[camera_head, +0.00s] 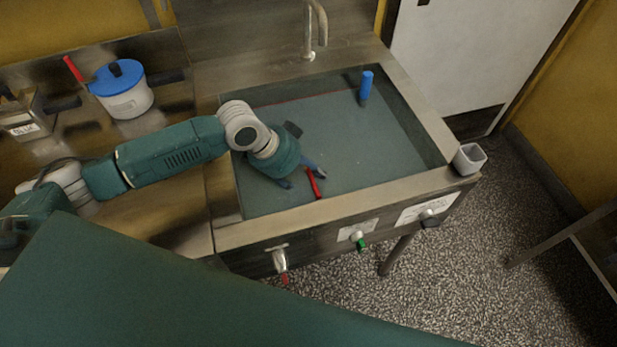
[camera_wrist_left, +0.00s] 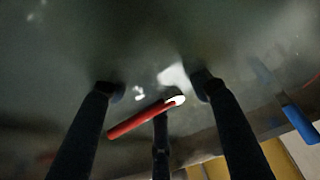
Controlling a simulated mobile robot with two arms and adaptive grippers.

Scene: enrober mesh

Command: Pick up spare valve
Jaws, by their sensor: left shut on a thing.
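My left gripper (camera_head: 304,178) reaches down into the sink basin, and its dark fingers also show in the left wrist view (camera_wrist_left: 157,95). A slim red piece (camera_head: 314,184) with a white end, which I take for the spare valve, lies slanted between the fingers; the wrist view shows this red piece (camera_wrist_left: 140,120) too. The gripper is shut on it, though the exact contact is hard to see. The piece is at or close to the basin floor; I cannot tell whether it is lifted. My right gripper is not in view.
The steel sink (camera_head: 340,215) has raised rims and a faucet (camera_head: 316,30) at the back. A blue-handled tool (camera_head: 366,86) is at its far right. A blue-lidded pot (camera_head: 124,92) stands on the left counter. A grey cup (camera_head: 468,158) hangs at the right corner.

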